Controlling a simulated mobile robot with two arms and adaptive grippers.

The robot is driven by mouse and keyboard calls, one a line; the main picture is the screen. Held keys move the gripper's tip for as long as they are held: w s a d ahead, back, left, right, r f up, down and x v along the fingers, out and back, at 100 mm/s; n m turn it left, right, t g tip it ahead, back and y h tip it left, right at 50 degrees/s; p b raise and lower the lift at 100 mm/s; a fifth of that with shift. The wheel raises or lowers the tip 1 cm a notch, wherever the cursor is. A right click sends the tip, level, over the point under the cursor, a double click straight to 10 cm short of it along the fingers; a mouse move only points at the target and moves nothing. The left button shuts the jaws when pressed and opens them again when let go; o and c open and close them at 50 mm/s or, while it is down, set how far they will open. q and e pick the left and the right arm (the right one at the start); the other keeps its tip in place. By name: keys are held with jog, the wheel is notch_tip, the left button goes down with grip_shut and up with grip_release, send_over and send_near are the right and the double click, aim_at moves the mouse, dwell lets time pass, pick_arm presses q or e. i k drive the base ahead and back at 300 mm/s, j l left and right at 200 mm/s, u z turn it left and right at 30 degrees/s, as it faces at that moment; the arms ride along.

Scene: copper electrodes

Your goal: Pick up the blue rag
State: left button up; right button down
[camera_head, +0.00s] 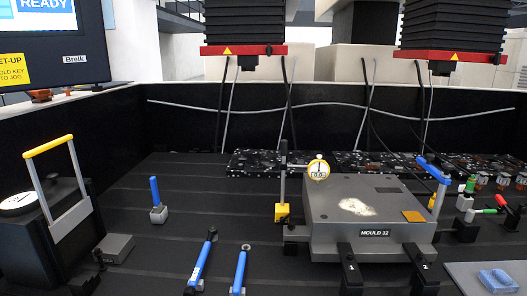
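A small blue, textured item that looks like the blue rag (498,280) lies at the bottom right, on a flat grey plate (463,276). The plate is cut off by the picture's edge. Neither of my grippers is in the head view, so I cannot see their state or where they are relative to the rag.
A grey block marked MOULD 32 (318,238) sits left of the rag, with dark clamps (350,268) at its front and a dial gauge (318,169) behind. Blue-handled tools (240,272) lie front centre. Green- and red-handled clamps (501,201) stand behind the rag. Red-collared machine heads (243,50) hang above.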

aim_at(496, 281)
jog(key=z, duration=1.55)
